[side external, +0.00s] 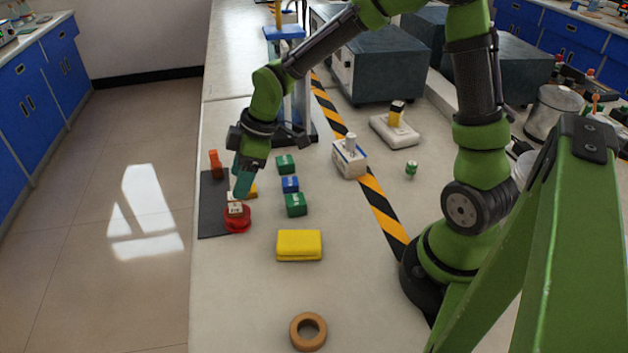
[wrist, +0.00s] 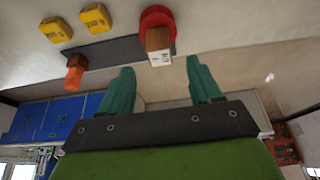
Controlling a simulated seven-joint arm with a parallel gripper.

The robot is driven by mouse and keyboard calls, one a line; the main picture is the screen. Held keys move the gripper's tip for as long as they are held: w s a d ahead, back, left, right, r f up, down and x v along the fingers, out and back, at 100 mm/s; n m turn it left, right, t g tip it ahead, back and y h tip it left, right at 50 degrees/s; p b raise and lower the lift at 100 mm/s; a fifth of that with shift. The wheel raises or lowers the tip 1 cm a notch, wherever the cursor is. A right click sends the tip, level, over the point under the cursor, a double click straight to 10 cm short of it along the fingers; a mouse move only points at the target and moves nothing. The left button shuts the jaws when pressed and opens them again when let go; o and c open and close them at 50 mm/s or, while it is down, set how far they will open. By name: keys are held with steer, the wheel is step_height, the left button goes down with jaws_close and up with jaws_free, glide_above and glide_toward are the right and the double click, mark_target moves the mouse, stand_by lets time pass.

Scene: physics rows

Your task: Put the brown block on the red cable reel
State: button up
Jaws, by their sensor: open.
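The brown block (side external: 235,208), with a pale labelled face, sits on top of the red cable reel (side external: 237,225) near the table's left edge. In the wrist view the block (wrist: 158,42) rests against the red reel (wrist: 158,15), which it partly covers. My gripper (side external: 242,192) has teal fingers and is just above and behind the block in the side view. In the wrist view my gripper (wrist: 160,72) shows its two fingers spread apart with nothing between them, and the block is beyond the fingertips.
A dark mat (side external: 212,215) lies under the reel area, with an orange piece (side external: 215,163) at its far end. A yellow block (side external: 299,245) and a brown ring (side external: 308,331) lie nearer, with clear table between.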

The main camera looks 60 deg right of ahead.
steer(key=s+d+r+m+t, duration=0.2)
steer(key=s+r+m, duration=0.4)
steer(key=s, duration=0.3)
steer(key=s+d+r+m+t+h, duration=0.1)
steer(key=s+d+r+m+t, duration=0.1)
steer(key=s+r+m, duration=0.5)
steer(key=shift+s+d+r, duration=0.3)
steer(key=shift+s, duration=0.55)
